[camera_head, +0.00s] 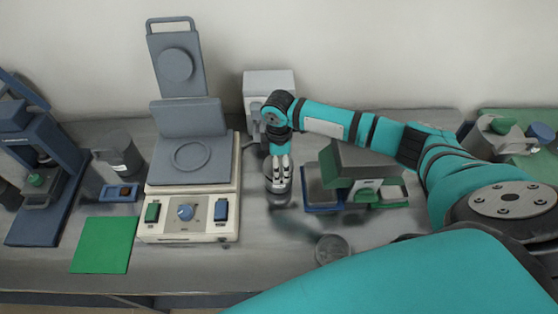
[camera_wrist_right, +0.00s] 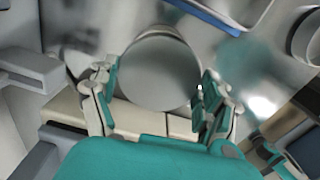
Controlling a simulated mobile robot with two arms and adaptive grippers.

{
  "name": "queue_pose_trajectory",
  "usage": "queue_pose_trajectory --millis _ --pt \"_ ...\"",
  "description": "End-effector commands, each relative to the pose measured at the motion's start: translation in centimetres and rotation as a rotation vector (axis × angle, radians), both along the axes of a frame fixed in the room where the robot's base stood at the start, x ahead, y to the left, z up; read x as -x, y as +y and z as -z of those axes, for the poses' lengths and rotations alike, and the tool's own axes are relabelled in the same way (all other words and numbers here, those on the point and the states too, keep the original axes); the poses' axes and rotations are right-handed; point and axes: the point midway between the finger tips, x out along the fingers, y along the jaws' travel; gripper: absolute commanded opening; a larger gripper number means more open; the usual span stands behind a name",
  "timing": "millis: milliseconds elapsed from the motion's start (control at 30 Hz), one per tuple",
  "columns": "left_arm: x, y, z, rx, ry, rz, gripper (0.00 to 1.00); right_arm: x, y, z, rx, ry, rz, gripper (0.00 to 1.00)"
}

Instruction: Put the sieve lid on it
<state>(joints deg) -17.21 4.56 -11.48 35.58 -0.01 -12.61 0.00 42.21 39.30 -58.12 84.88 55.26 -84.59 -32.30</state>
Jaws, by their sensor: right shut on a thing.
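My right gripper (camera_head: 281,172) points down at the middle of the table, with its fingers shut on a smooth round grey metal piece, which looks like the sieve lid (camera_wrist_right: 155,75). In the right wrist view the piece sits between the two fingers (camera_wrist_right: 155,98). In the head view a short grey metal cylinder (camera_head: 278,192) shows just below the fingertips. I cannot tell whether the held piece rests on it or is part of it. A separate round grey metal dish (camera_head: 332,248) lies near the table's front. My left gripper is not in view.
A green mat (camera_head: 102,246) lies at the left. The front middle of the table is mostly clear.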

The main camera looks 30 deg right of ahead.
Motion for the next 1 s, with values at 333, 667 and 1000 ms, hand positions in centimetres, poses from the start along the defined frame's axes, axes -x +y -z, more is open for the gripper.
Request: queue_pose_trajectory --millis 333,667,1000 --pt "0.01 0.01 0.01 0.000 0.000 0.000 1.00 -0.02 0.03 0.29 -0.001 -0.001 -0.001 0.47" --pt "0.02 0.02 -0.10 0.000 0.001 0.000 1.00 0.00 0.04 0.61 -0.001 0.000 -0.001 0.47" --pt "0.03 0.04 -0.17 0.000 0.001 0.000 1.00 0.01 -0.03 1.11 0.000 -0.001 -0.001 0.47"
